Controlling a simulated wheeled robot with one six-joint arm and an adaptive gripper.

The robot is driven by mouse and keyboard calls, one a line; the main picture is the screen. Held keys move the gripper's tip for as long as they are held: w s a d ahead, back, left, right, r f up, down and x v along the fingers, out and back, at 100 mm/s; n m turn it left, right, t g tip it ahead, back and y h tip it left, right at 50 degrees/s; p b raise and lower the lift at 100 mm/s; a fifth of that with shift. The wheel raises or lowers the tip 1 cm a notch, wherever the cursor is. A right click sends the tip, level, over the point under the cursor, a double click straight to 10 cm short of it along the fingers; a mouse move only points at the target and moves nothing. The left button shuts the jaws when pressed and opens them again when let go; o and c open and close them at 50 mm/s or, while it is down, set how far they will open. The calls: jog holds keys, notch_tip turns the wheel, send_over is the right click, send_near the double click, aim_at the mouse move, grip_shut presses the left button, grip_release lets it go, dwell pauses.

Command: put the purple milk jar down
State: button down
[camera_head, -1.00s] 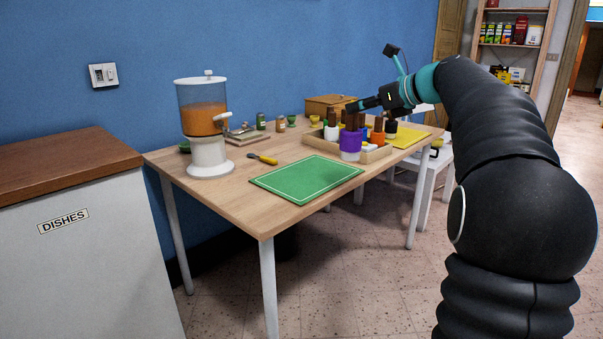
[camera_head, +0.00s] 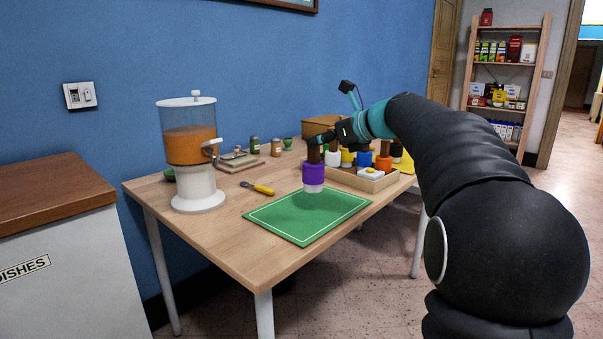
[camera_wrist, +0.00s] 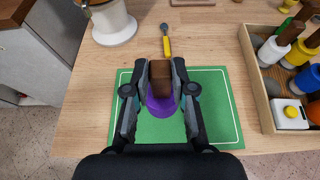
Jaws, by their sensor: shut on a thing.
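The purple milk jar (camera_head: 314,176) has a purple band, a white base and a brown upper part. My gripper (camera_head: 318,140) is shut on its brown upper part. The jar is upright over the far part of the green mat (camera_head: 300,222); I cannot tell for sure whether its base touches the mat. In the wrist view the jar's brown top (camera_wrist: 160,78) is between my fingers (camera_wrist: 160,88), with the purple band (camera_wrist: 162,104) below and the green mat under it.
A wooden tray (camera_head: 368,184) with several coloured jars stands to the right of the mat. A yellow-handled utensil (camera_head: 262,189) lies to the left. A dispenser with orange contents (camera_head: 190,146) stands at the table's left. The mat's near part is clear.

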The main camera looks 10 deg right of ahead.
aim_at(313, 166)
jog(key=a+f+b, duration=0.1)
jog(key=a+f, duration=0.3)
jog(key=f, duration=0.2)
jog(key=shift+w+a+f, duration=0.25)
jog(key=shift+a+f, duration=0.05)
jog(key=shift+f, duration=0.1)
jog(key=c, duration=1)
grip_release()
jog(key=shift+f+b, duration=0.1)
jog(key=shift+b, duration=0.2)
